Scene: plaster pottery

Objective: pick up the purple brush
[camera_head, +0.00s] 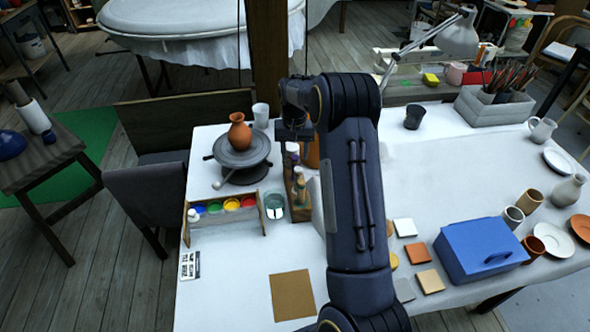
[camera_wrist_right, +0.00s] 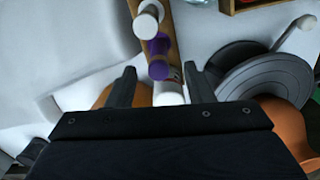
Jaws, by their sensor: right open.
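The purple brush (camera_wrist_right: 158,48) shows end-on in the wrist view, standing in a narrow wooden rack (camera_wrist_right: 170,30) between two white-topped items. In the head view its purple part (camera_head: 295,159) is small, among the tops in the rack (camera_head: 292,190). My right gripper (camera_head: 294,137) is above the far end of the rack. In the wrist view my right gripper (camera_wrist_right: 160,72) is open, its fingers either side of the rack line. The purple brush lies just beyond the fingertips, and a white item shows between the fingers. My left gripper is not in view.
A terracotta vase (camera_head: 240,132) stands on a grey turntable (camera_head: 240,155) left of the rack. A glass jar (camera_head: 274,206) and a paint box (camera_head: 228,218) are close by. My right arm hides part of the table. A blue box (camera_head: 480,250) sits right.

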